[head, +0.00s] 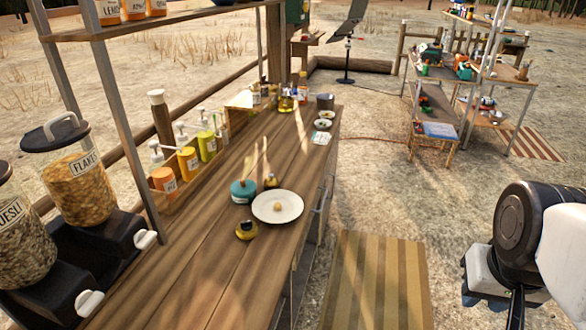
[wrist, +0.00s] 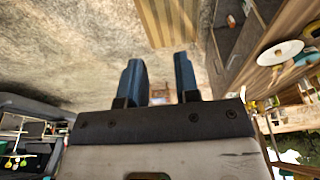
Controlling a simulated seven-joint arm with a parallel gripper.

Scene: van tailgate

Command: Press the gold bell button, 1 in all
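A round gold item with a dark top (head: 246,230), which looks like the gold bell, sits on the wooden counter (head: 190,255) at the near left of the white plate. A smaller gold-and-dark item (head: 271,181) stands behind the plate, next to a teal round pot; it is too small to identify. My gripper (wrist: 158,58) shows in the wrist view with two blue fingers set apart and nothing between them. In the head view my arm is at the far right, out over the ground and well away from the counter; the fingertips are not clear there.
The white plate (head: 277,207) holds a small tan ball. The teal pot (head: 243,191) stands at its left. A wooden caddy of pump bottles (head: 187,160) and dispensers (head: 76,175) line the counter's left side. A striped mat (head: 378,285) lies on the ground between arm and counter.

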